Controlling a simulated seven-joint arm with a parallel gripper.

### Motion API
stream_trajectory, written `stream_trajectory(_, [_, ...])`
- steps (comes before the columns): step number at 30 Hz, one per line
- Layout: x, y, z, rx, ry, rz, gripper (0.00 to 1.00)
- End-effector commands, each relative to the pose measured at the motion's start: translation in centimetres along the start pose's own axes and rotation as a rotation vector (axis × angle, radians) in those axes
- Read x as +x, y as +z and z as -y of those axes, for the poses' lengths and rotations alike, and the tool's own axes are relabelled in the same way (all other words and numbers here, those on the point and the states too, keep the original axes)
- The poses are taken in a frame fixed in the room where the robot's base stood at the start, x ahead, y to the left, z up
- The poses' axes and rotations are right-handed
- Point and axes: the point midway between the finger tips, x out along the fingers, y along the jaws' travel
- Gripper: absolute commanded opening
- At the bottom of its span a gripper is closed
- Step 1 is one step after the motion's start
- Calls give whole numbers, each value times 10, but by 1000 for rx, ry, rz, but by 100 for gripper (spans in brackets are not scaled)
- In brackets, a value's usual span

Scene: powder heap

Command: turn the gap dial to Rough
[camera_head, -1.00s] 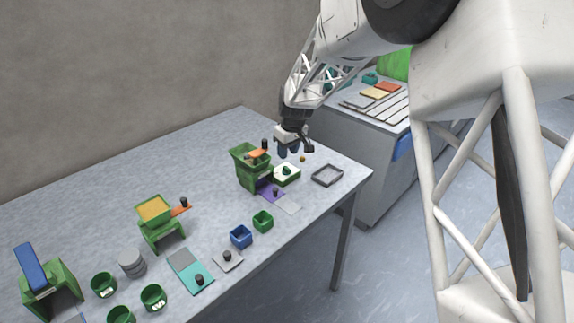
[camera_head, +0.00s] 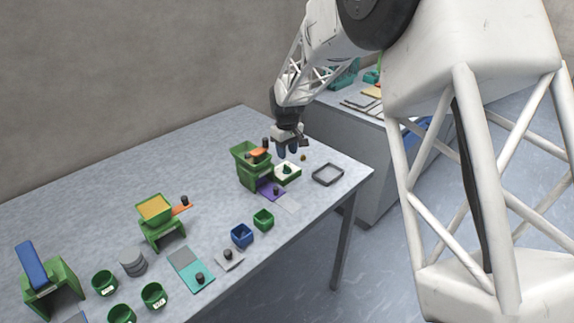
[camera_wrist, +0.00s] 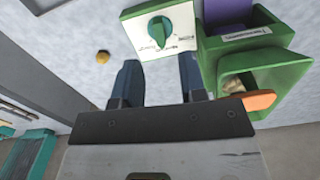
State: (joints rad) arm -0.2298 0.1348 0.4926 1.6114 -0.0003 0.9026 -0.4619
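The gap dial is a green knob (camera_wrist: 160,31) on a white plate (camera_wrist: 180,14) with small dark lettering, too small to read. In the wrist view the plate is at the top, beside the green mill (camera_wrist: 258,62). The knob also shows in the head view (camera_head: 287,168), right of the mill. My gripper (camera_wrist: 158,72) is open and empty, its two dark fingers spread apart. In the head view my gripper (camera_head: 288,150) hangs above the table just behind the dial. The fingers do not touch the knob.
The mill's orange handle (camera_wrist: 260,100) reaches close to my right finger. A small tan ball (camera_wrist: 103,57) lies left of the dial. A purple slide (camera_head: 266,187) sits in front of the mill.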

Motion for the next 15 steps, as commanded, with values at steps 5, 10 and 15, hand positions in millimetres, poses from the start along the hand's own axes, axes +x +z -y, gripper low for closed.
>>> stream_trajectory(5, [22,0,0,0,-1,2,38])
stream_trajectory(10, [42,0,0,0,-1,2,38])
stream_trajectory(15, [55,0,0,0,-1,1,38])
